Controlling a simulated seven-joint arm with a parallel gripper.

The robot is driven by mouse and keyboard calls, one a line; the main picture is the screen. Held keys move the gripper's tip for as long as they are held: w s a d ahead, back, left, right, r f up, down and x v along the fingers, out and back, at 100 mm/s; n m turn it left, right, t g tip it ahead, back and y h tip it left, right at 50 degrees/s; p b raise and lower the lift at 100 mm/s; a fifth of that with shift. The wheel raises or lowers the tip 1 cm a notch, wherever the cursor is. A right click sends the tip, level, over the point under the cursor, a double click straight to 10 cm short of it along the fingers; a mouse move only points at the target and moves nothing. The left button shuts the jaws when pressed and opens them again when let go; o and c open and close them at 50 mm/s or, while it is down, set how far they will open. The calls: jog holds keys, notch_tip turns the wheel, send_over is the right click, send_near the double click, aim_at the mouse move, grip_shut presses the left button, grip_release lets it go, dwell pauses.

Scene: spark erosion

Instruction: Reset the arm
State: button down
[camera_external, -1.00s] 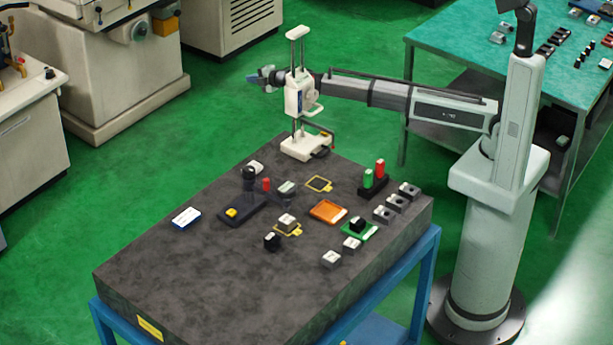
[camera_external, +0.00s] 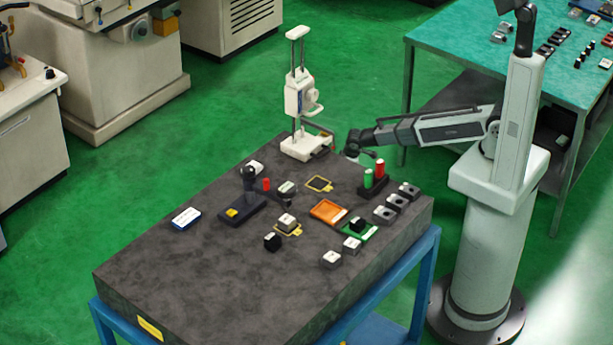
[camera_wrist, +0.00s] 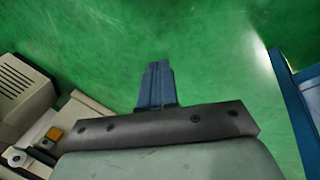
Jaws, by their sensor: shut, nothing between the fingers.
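My gripper shows in the wrist view (camera_wrist: 157,84) as two blue fingers side by side, shut with nothing between them. Behind the fingers in that view is only green floor. In the external view my arm reaches left from its column, and its dark wrist (camera_external: 356,141) is just beyond the far right edge of the dark stone table (camera_external: 190,275). The fingers themselves are hard to make out in the external view.
A white height gauge (camera_external: 300,95) stands at the table's back corner, left of my wrist. Red and green cylinders in a black holder (camera_external: 373,188) stand nearby. An orange tray (camera_external: 328,211) and several small blocks lie on the table. A teal bench (camera_external: 450,42) is behind.

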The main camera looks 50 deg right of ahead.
jog(key=s+d+f+m+g, duration=0.2)
jog(key=s+d+f+g, duration=0.15)
jog(key=s, duration=0.65)
jog(key=s+d+f+m+g, duration=0.2)
jog(key=s+f, duration=0.3)
jog(key=s, duration=0.5)
jog(key=s+f+m+g+y, duration=0.1)
jog(key=s+m+g, duration=0.1)
jog(key=s, duration=0.9)
jog(key=s+d+f+m+g+y, duration=0.1)
jog(key=s+m+g, duration=0.1)
jog(key=s, duration=0.9)
jog(key=shift+s+d+g+y, duration=0.2)
jog(key=shift+g+y, duration=0.1)
jog(key=shift+g, duration=0.15)
